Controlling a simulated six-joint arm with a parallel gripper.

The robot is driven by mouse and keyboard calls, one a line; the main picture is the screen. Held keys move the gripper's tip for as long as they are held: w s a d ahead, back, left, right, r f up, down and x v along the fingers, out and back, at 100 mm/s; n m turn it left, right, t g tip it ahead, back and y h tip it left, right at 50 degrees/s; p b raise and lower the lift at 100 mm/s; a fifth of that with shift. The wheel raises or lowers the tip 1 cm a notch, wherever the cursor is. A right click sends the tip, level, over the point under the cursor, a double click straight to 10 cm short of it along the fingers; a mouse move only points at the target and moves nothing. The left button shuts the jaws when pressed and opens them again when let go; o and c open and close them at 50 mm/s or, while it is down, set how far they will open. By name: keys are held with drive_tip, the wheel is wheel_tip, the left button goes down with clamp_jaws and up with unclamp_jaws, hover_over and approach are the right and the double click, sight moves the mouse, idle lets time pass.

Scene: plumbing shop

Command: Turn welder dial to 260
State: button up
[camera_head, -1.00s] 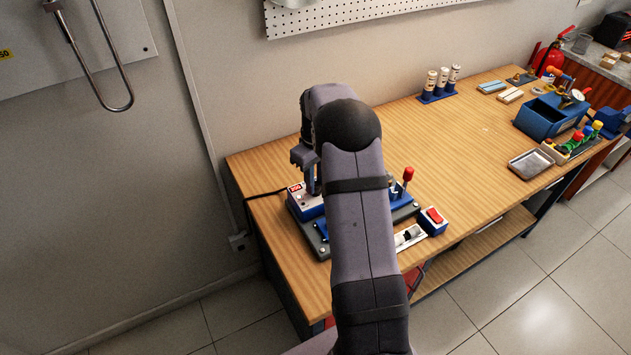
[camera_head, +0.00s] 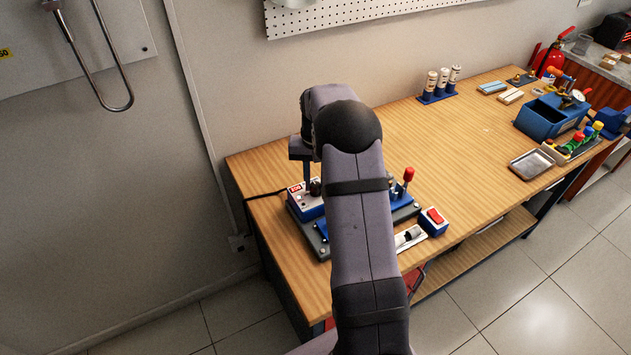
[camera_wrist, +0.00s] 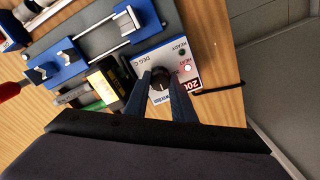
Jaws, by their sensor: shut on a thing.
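The welder's control box (camera_wrist: 148,62) is white and blue, with a red display (camera_wrist: 188,84) that seems to read 200, upside down and partly cut by a finger. Its round black dial (camera_wrist: 160,79) sits between the fingertips of my gripper (camera_wrist: 161,84). The fingers are shut on the dial's sides. In the head view the box (camera_head: 303,203) stands at the bench's left end, with my gripper (camera_head: 309,186) pointing down onto it. My arm hides part of the welder there. The dial's pointer mark is too small to read.
Blue clamps on metal rods (camera_wrist: 118,28) stand beside the box on a grey base plate. A red-knobbed lever (camera_head: 408,175) and a red switch box (camera_head: 434,220) are right of my arm. The bench's middle (camera_head: 450,140) is clear.

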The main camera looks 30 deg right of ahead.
sight(316, 185)
drive_tip(key=shift+w+r+m, duration=0.1)
drive_tip(key=shift+r+m, duration=0.05)
drive_tip(key=shift+m, duration=0.35)
drive_tip(key=o, duration=1)
drive_tip(key=shift+r+b, duration=1.3)
drive_tip(key=shift+r, duration=2.35)
